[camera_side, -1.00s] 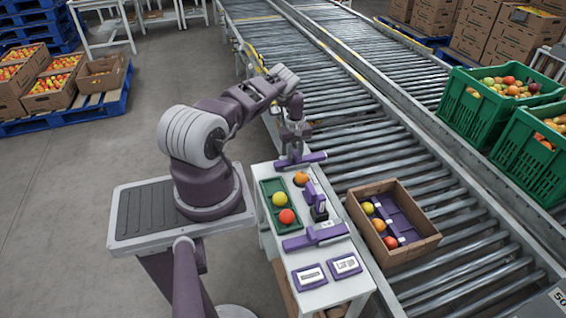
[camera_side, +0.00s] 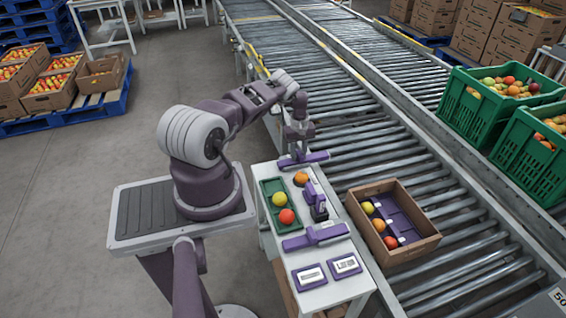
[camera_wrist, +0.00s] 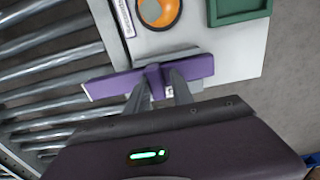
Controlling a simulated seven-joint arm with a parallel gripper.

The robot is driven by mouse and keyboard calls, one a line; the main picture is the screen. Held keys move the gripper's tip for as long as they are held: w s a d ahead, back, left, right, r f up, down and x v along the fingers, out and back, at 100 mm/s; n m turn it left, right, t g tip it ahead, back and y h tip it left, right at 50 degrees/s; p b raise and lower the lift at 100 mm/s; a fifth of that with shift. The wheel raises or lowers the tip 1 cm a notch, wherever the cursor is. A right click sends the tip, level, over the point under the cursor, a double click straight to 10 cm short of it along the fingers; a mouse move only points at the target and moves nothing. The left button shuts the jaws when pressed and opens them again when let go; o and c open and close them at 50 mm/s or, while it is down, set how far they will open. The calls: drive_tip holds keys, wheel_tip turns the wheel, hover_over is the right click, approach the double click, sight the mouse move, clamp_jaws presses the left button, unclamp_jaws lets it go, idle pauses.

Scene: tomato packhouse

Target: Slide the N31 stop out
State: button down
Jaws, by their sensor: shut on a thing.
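A purple bar-shaped stop with a raised grip (camera_side: 314,157) lies across the far end of the white table. It also shows in the wrist view (camera_wrist: 198,68), with a pale tip at its left end. My gripper (camera_side: 300,152) is over it from above, and in the wrist view its fingers (camera_wrist: 158,80) are shut on the raised grip. A second, similar purple stop (camera_side: 300,242) lies across the near part of the table, apart from my gripper. I cannot read an N31 mark on either stop.
The white table (camera_side: 285,262) also bears a green tray (camera_side: 270,200) with two tomatoes, an orange tomato (camera_side: 301,178), a purple device (camera_side: 318,205) and two label cards (camera_side: 345,265). A cardboard box (camera_side: 408,250) with several tomatoes stands on the roller conveyor to the right.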

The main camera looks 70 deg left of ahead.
drive_tip(key=shift+a+f, duration=0.25)
drive_tip(key=shift+f, duration=0.35)
drive_tip(key=shift+w+d, duration=0.2)
drive_tip(key=shift+w, duration=0.05)
idle(0.5)
drive_tip(key=c, duration=1.4)
unclamp_jaws()
drive_tip(key=shift+w, duration=0.1)
drive_tip(key=shift+o, duration=0.2)
drive_tip(key=shift+a+r, duration=0.25)
drive_tip(key=shift+r, duration=0.4)
drive_tip(key=shift+w+d+r, duration=0.25)
drive_tip(key=shift+d+r, duration=0.05)
drive_tip(key=shift+r, duration=0.35)
drive_tip(key=shift+w+r, duration=0.1)
drive_tip(key=shift+r, duration=0.95)
